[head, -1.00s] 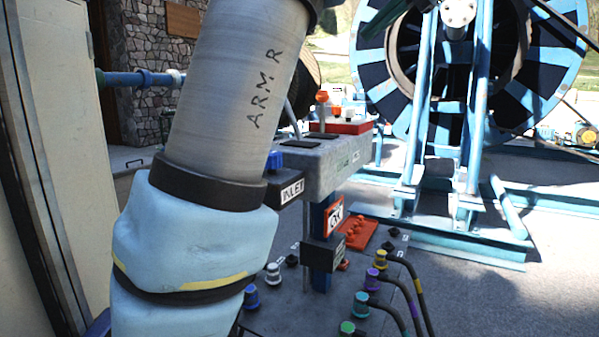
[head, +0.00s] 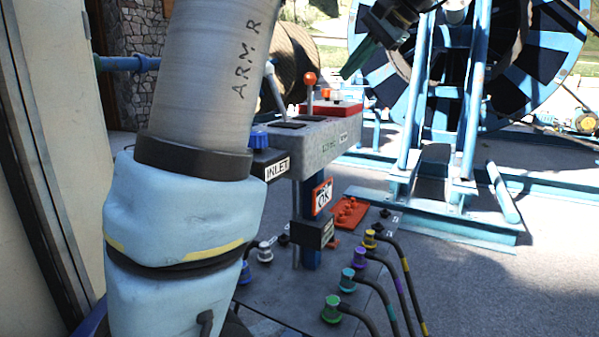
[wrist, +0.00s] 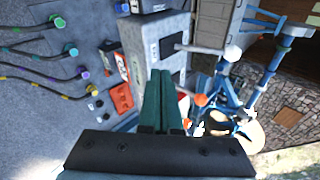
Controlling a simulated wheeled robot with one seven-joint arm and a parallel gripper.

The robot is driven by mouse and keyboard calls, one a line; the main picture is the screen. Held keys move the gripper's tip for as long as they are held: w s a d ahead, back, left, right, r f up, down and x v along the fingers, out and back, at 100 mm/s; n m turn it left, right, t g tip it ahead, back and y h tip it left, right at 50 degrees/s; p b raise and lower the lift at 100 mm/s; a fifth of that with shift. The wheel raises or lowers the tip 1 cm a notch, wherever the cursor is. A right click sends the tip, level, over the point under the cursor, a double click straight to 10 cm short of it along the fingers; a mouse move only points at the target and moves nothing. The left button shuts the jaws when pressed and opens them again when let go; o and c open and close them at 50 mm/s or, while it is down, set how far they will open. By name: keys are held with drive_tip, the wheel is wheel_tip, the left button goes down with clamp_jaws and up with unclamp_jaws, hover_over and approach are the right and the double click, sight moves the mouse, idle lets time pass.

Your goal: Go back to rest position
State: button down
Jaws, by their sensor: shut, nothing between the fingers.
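My gripper (head: 362,57) shows at the top of the head view, in front of the blue reel stand. Its dark green fingers point down and left, and it is empty. In the wrist view my gripper (wrist: 161,78) shows its two green fingers side by side and shut, with nothing between them. The grey control box (head: 330,140) with its levers stands below and to the left of the gripper in the head view. In the wrist view the control box (wrist: 150,40) lies beyond the fingertips. My arm covers the left part of the head view.
The large blue cable reel (head: 540,70) stands on a blue frame at the back right. An orange-knobbed lever (head: 310,82) rises from the control box. Several coloured connectors with hoses (head: 385,285) stand on the base plate. The paved ground (head: 520,290) at right is clear.

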drive_tip(key=s+a+f+g+h, duration=0.15)
drive_tip(key=a+f, duration=0.25)
drive_tip(key=f, duration=0.5)
drive_tip(key=a+f+g+h, duration=0.2)
drive_tip(key=a+f, duration=0.3)
drive_tip(key=f, duration=0.4)
drive_tip(key=s+a+f+n+h, duration=0.1)
drive_tip(key=s+a+f+n, duration=0.2)
drive_tip(key=s+f, duration=0.3)
drive_tip(key=s+a+f+n+h, duration=0.2)
drive_tip(key=s+a+f, duration=0.3)
drive_tip(key=f, duration=0.5)
drive_tip(key=shift+s+a+f+n+g, duration=0.2)
drive_tip(key=shift+s+n+g, duration=0.25)
drive_tip(key=shift+s+n, duration=0.6)
